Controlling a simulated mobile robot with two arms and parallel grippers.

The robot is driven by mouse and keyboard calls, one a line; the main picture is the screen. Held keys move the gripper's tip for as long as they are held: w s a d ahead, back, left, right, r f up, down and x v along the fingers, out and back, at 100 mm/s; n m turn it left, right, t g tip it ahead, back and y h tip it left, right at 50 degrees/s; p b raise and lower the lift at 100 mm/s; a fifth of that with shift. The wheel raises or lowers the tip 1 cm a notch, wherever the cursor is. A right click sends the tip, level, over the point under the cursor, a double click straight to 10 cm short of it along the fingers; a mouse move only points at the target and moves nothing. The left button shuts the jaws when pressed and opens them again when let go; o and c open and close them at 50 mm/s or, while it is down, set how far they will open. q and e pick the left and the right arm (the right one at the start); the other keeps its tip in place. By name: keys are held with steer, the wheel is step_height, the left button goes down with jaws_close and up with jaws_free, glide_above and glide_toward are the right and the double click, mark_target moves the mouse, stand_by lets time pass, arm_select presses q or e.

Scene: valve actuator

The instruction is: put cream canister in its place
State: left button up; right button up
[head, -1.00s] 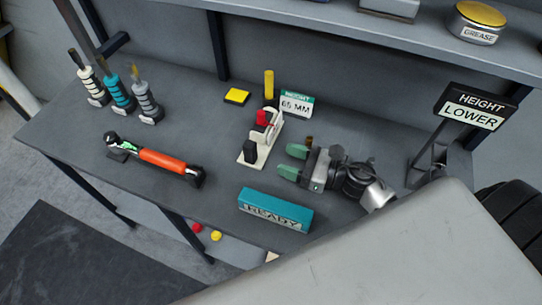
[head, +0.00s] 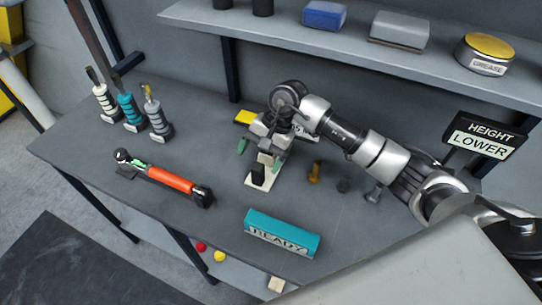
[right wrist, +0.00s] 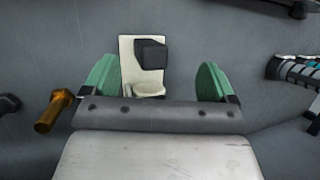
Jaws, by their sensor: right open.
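A cream base plate (head: 258,181) with a black block (head: 258,173) on it stands on the bench. In the right wrist view the plate (right wrist: 128,50) and black block (right wrist: 152,53) lie between the green fingers, with a round cream part (right wrist: 149,89) below the block. I cannot tell whether that part is the cream canister; no other clear canister in cream shows. My right gripper (head: 260,156) is open over the plate and also shows in the wrist view (right wrist: 158,76). It hides the back of the plate. My left gripper is out of view.
A brown peg (head: 314,172) stands right of the plate. A teal READY block (head: 282,235) lies in front, an orange-handled tool (head: 168,179) at left. Several banded handles (head: 130,111) stand at back left. The shelf (head: 350,48) holds a grease tin (head: 486,54). A HEIGHT LOWER sign (head: 486,139) stands at right.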

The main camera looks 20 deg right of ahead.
mark_target(270, 155)
steer(key=w+d+r+h, duration=0.2)
steer(key=w+d+r+t+h, duration=0.1)
steer(key=w+d+r+h, duration=0.1)
steer(key=d+h, duration=0.1)
steer(key=shift+w+d, duration=0.15)
steer(key=shift+w, duration=0.1)
steer(key=shift+d+f, duration=0.1)
steer(key=f+p, duration=0.1)
steer(key=f, duration=0.1)
steer(key=f+p, duration=0.1)
steer(key=f, duration=0.3)
steer(key=shift+a+f+p, duration=0.1)
steer(key=shift+a+p, duration=0.25)
steer(key=shift+p, duration=0.05)
steer(key=shift+f, duration=0.4)
steer(key=shift+c, duration=0.4)
steer(key=shift+r, duration=0.1)
steer(key=c, duration=1.3)
